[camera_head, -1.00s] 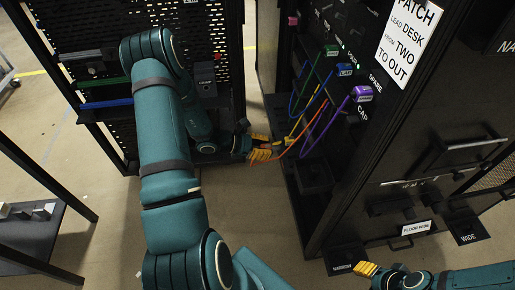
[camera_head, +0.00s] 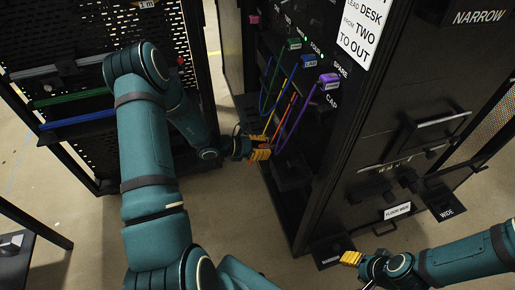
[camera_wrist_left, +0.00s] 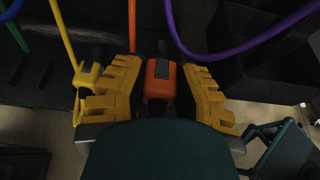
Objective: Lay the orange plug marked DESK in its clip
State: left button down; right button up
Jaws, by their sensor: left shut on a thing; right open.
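My left gripper (camera_head: 261,148) has yellow fingers and is low in front of the dark rack. In the left wrist view its fingers (camera_wrist_left: 162,92) are shut on the orange plug (camera_wrist_left: 161,78), whose orange cable runs up and away. The label on the plug is too small to read. A yellow plug (camera_wrist_left: 85,78) on a yellow cable is close beside the left finger in that view; I cannot tell if they touch. The clip for the orange plug cannot be made out. My right gripper (camera_head: 351,258) is open and empty, low in front of the rack's drawers.
Green (camera_head: 293,45), blue (camera_head: 309,61) and purple (camera_head: 329,80) plugs sit on the rack's edge, their cables hanging close by my left gripper. Trays marked WIDE (camera_head: 446,213) and NARROW jut out low at right.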

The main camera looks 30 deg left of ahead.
pick_arm(q)
jog(key=shift+w+d+f, duration=0.5)
jog(key=shift+w+f, duration=0.05)
jog(key=shift+f, duration=0.15)
jog(key=shift+w+d+f, duration=0.45)
jog(key=shift+w+f, duration=0.05)
jog(key=shift+f, duration=1.2)
jog(key=c, duration=0.8)
grip_release()
jog(key=shift+o, duration=0.2)
jog(key=shift+a, duration=0.1)
jog(key=v, duration=1.2)
